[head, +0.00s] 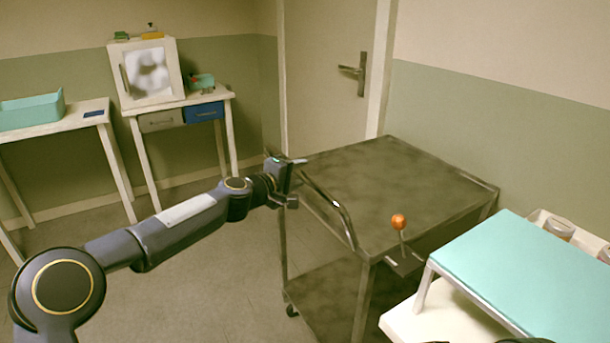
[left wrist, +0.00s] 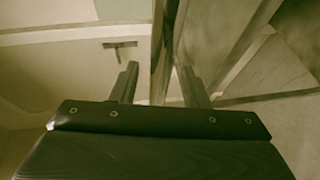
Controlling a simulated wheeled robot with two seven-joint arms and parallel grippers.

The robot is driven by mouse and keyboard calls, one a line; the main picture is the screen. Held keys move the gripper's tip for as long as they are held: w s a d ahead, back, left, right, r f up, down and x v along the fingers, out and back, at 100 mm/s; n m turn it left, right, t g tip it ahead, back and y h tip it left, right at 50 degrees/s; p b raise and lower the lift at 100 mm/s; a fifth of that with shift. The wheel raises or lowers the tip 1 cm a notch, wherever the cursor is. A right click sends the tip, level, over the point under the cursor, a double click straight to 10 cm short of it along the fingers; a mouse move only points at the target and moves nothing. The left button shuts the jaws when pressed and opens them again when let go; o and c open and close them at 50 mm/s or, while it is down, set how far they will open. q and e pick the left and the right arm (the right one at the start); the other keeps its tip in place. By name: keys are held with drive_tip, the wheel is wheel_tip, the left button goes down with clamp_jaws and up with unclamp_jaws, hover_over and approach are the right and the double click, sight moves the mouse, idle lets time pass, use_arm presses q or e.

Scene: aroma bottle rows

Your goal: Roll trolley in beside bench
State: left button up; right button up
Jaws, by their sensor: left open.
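The trolley (head: 400,190) has a mottled grey-brown top, a lower shelf (head: 330,290) and a curved metal handle (head: 335,205) along its left side. It stands close to the white bench (head: 440,322) at the lower right, which bears a turquoise raised board (head: 530,265). My left gripper (head: 293,182) is open at the far end of the handle. In the left wrist view, a bar passes between or just beyond the open fingers (left wrist: 160,75); contact cannot be told. My right gripper is not in view.
An orange-knobbed lever (head: 399,222) stands at the trolley's near corner by the bench. A door (head: 325,70) is behind the trolley. Two side tables stand at the back left, bearing a teal tray (head: 32,112) and a white cabinet (head: 148,72). The floor (head: 215,275) left of the trolley is clear.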

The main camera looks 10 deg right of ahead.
use_arm(q)
drive_tip(key=v, duration=0.3)
drive_tip(key=shift+s+a+b, duration=0.25)
drive_tip(key=shift+a+b, duration=0.05)
drive_tip(key=shift+s+a+r, duration=0.1)
drive_tip(key=shift+s, duration=0.05)
